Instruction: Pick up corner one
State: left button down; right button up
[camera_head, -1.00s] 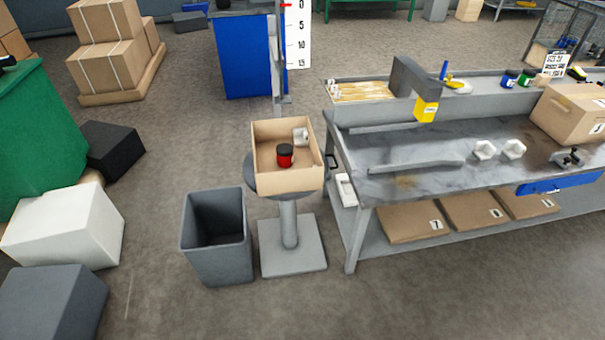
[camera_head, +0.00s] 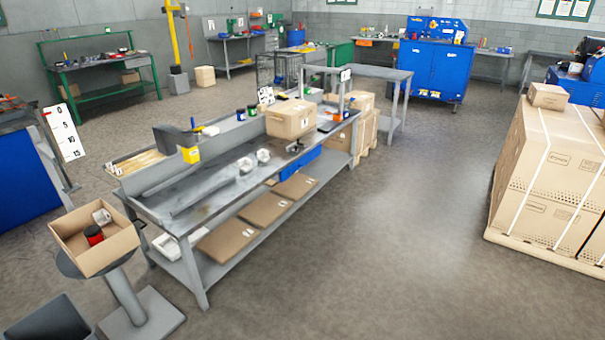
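Nothing in view is plainly marked as corner one. Two small white faceted pieces stand on the grey workbench (camera_head: 205,203): the nearer white piece (camera_head: 245,165) and the farther white piece (camera_head: 263,156). Another small white piece (camera_head: 102,216) lies in an open cardboard box (camera_head: 118,250) on a round stand at the lower left, beside a red jar with a black lid (camera_head: 94,235). Neither of my grippers is in view, so I cannot tell how they stand.
A closed carton (camera_head: 291,119) sits on the bench. Flat cartons (camera_head: 233,237) lie on its lower shelf. A tall strapped carton stack (camera_head: 545,175) is at the right. The floor between (camera_head: 400,230) is clear.

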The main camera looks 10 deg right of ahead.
aim_at(245, 164)
jog(key=z, duration=0.75)
jog(key=i, duration=3.05)
jog(key=u, duration=1.7)
jog(key=i, duration=0.85)
jog(key=u, duration=0.75)
